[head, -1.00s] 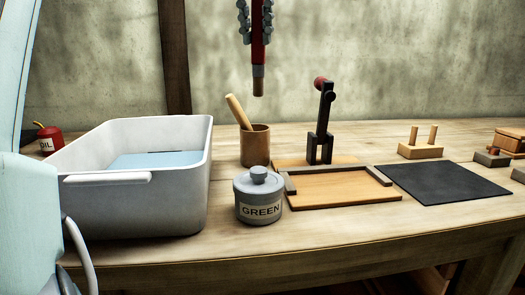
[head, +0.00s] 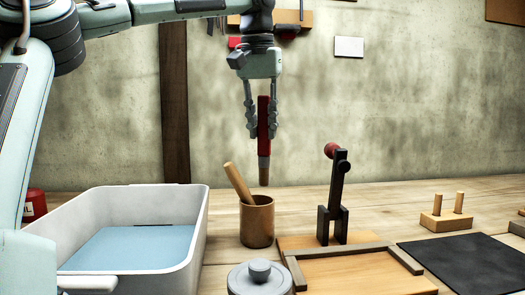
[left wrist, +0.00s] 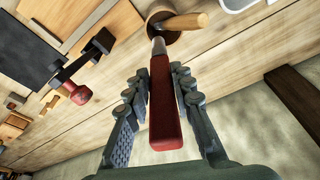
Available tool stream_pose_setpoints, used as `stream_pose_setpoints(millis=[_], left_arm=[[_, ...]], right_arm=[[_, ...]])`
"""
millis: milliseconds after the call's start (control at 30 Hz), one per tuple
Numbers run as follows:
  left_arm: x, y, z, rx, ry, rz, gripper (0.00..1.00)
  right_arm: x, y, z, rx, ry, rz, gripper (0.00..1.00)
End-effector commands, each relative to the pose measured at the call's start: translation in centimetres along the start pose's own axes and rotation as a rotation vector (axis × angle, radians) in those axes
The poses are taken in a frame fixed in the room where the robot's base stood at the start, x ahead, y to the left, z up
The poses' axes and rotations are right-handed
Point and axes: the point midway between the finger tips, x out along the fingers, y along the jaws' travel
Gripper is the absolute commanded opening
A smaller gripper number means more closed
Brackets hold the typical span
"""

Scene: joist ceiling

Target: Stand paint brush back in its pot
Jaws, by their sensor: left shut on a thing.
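The paint brush (head: 263,120) has a red handle, a grey band and a tan lower end. My left gripper (head: 262,134) is shut on its handle and holds it upright, tip down. In the left wrist view the red handle (left wrist: 165,110) lies between the fingers. The brown pot (head: 257,222) stands on the bench below. The brush tip is just above the pot's rim, slightly right of its middle in the head view. A light wooden stick (head: 238,183) leans out of the pot to the left. My right gripper is not in view.
A white basin (head: 190,250) with blue water is left of the pot. A grey lidded jar (head: 260,278) stands in front. A dark lever press (head: 337,195) with a red knob is close on the right, beside a wooden tray (head: 350,272) and a black mat (head: 470,265).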

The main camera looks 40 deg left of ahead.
Motion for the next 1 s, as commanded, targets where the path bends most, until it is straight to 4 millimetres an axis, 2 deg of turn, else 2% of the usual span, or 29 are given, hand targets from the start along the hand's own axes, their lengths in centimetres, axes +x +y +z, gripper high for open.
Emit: stream_pose_setpoints(millis=[133,267,600,1000], left_arm=[[2.3,-0.1,0.6,0.001,-0.003,-0.001,0.00],[3.6,-0.1,0.8,0.000,-0.001,-0.001,0.00],[4.0,0.0,0.9,-0.001,0.000,0.000,0.00],[5.1,0.0,1.1,0.000,-0.001,-0.001,0.00]], right_arm=[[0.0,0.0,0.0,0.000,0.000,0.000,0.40],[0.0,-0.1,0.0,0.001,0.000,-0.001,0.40],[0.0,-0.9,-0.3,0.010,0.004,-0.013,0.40],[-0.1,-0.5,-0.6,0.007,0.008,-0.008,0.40]])
